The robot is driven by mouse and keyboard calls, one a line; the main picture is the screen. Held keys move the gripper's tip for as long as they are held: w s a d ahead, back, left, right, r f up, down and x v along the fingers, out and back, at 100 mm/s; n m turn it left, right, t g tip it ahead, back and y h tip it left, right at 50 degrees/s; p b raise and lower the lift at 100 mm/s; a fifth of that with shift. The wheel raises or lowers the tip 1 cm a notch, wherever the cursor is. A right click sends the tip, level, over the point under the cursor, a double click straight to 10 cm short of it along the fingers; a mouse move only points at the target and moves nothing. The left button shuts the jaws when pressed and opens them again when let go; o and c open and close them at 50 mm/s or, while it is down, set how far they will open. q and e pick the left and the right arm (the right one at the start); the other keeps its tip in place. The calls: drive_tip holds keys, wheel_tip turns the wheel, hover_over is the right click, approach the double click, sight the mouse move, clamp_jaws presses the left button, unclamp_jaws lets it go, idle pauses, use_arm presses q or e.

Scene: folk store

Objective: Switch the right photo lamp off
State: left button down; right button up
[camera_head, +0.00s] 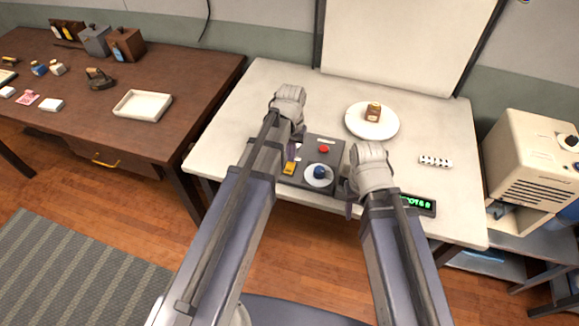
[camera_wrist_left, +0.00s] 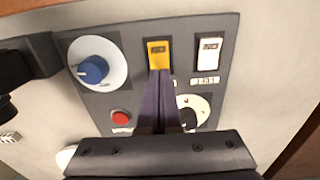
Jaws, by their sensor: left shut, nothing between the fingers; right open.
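A dark grey control panel (camera_head: 325,150) lies on the white table. In the left wrist view it carries a yellow rocker switch (camera_wrist_left: 158,55) and a white rocker switch (camera_wrist_left: 209,54); their labels are too small to read. It also has a blue knob (camera_wrist_left: 93,69), a red button (camera_wrist_left: 121,117) and a white dial. My left gripper (camera_wrist_left: 160,76) is shut and empty, its tips at the lower edge of the yellow switch; I cannot tell whether they touch. My right gripper (camera_head: 350,196) is open beside the panel's right edge, near the blue knob. No photo lamp is identifiable.
A white plate (camera_head: 355,127) with a small brown block (camera_head: 373,111) stands behind the panel. A green digital display (camera_head: 417,205) and a white strip (camera_head: 436,161) lie to the right. A beige machine (camera_head: 530,165) stands far right. A brown table (camera_head: 80,110) with small goods is at left.

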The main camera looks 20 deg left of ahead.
sight(291, 164)
use_arm(q)
drive_tip(key=shift+f+b, duration=0.95)
idle(0.5)
drive_tip(key=shift+r, duration=0.1)
wheel_tip(291, 164, up, 7)
drive_tip(key=p, duration=0.7)
drive_tip(key=shift+d, duration=0.1)
